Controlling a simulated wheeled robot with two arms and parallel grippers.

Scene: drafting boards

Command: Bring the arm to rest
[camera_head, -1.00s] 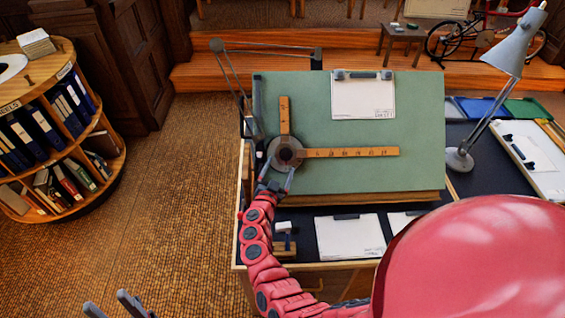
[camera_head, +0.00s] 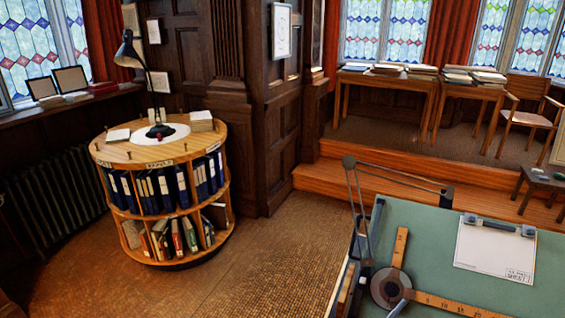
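Neither of my arms shows clearly in the head view, and I cannot tell how they are posed. The green drafting board (camera_head: 430,240) fills the lower right. Its drafting head (camera_head: 390,288) with two wooden rulers lies at the board's lower left. One ruler (camera_head: 400,247) points up the board and the other (camera_head: 450,303) runs to the right, cut by the frame edge. A small pale grey piece (camera_head: 401,304) shows at the drafting head's lower edge. I cannot tell whether it is a handle or a gripper fingertip.
A round bookcase (camera_head: 150,153) with binders and a black lamp (camera_head: 130,55) stands at the left. A sheet (camera_head: 495,250) is clipped on the board. Wooden steps (camera_head: 325,178) rise behind it. The floor (camera_head: 240,275) between bookcase and board is clear.

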